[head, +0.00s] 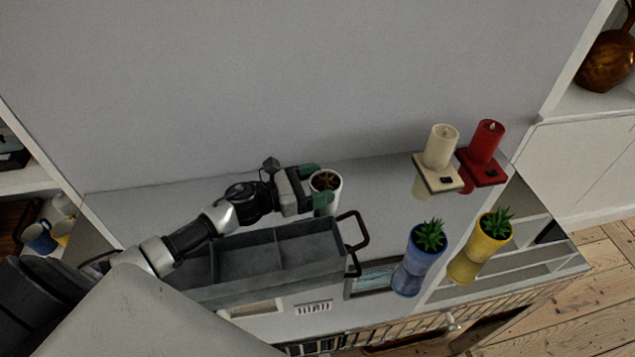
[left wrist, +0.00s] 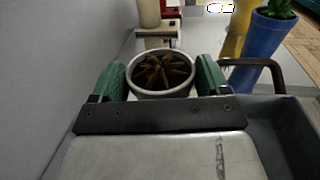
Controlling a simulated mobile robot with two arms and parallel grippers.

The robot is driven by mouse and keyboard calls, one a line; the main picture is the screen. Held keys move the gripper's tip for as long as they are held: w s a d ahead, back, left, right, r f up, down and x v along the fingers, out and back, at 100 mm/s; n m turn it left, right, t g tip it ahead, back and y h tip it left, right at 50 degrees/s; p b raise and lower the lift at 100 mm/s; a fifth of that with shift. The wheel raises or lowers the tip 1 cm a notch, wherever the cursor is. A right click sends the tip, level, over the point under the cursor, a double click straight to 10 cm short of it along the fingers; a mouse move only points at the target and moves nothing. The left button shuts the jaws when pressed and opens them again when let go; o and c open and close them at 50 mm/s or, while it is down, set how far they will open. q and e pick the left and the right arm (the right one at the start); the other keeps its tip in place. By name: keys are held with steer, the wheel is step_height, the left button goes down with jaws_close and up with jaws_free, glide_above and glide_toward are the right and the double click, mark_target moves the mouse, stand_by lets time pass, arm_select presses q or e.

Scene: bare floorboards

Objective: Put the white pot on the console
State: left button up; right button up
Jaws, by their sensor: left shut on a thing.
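The white pot (head: 335,189) has a brown, dried plant or soil inside. It is behind the grey tray, near the wall, over the console top (head: 385,195). My left gripper (head: 316,186) reaches in from the left with its green fingers shut on the pot. In the left wrist view the pot (left wrist: 161,90) sits upright between the two fingers (left wrist: 162,80). I cannot tell whether its base touches the console. My right gripper is not in view.
A blue pot (head: 412,268) and a yellow pot (head: 469,258) with green plants stand to the right. A cream candle (head: 440,147) and a red candle (head: 486,143) stand behind them.

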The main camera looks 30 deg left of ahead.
arm_select(q)
steer(key=o, duration=0.7)
steer(key=shift+f, duration=0.2)
steer(key=shift+c, duration=0.2)
steer(key=o, duration=0.4)
steer(key=shift+r, duration=0.1)
steer(key=shift+r, duration=0.1)
steer(key=shift+s, duration=0.1)
steer(key=b+v, duration=0.2)
steer(key=v, duration=0.9)
steer(key=shift+s+a+b, duration=0.2)
steer(key=shift+a+b, duration=0.15)
steer(key=shift+b, duration=0.05)
